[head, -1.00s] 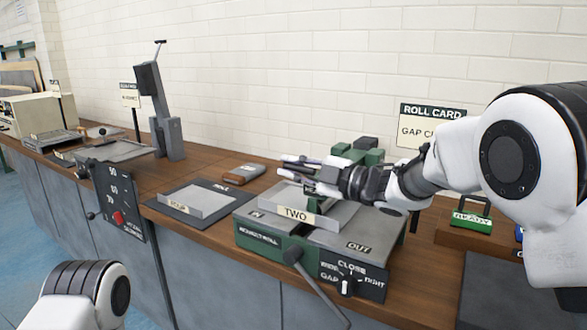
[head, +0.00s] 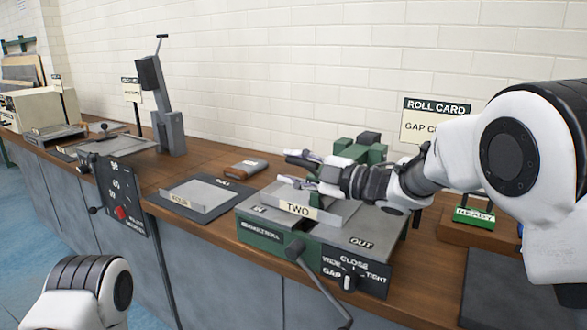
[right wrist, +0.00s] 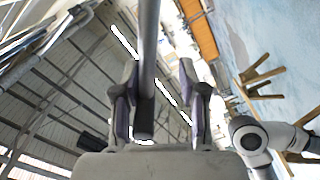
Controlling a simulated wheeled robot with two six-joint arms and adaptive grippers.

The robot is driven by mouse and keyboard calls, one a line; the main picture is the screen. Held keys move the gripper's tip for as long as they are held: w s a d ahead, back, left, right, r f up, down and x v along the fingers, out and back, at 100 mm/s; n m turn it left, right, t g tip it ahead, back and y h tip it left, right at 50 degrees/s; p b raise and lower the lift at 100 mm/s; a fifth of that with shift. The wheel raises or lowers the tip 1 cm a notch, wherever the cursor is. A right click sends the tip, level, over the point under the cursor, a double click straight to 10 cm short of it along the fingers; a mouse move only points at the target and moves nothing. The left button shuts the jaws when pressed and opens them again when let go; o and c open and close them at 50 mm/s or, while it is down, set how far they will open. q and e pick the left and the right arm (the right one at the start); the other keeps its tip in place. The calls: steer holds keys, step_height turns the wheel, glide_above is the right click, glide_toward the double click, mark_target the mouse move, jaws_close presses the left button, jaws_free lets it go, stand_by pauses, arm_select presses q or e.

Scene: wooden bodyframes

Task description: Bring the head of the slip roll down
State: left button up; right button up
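The slip roll is the green and grey machine (head: 265,243) on the bench. A grey plate with a "TWO" label (head: 298,209) stands on its top, and green blocks (head: 362,152) rise behind. My right gripper (head: 297,168) is over the machine, its two fingers spread apart, behind and above the plate. In the right wrist view the fingers (right wrist: 160,95) are open, with a grey bar (right wrist: 147,70) between them in the picture. I cannot tell whether they touch it or which part it is. My left gripper is out of view.
A crank handle (head: 318,283) hangs off the slip roll's front, beside the gap dial panel (head: 357,273). A grey tray (head: 198,198) and a small block (head: 249,167) lie to the left. A roll card sign (head: 436,120) stands behind. A green tag (head: 474,216) is at right.

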steer(key=shift+d, duration=0.1)
steer(key=v, duration=1.2)
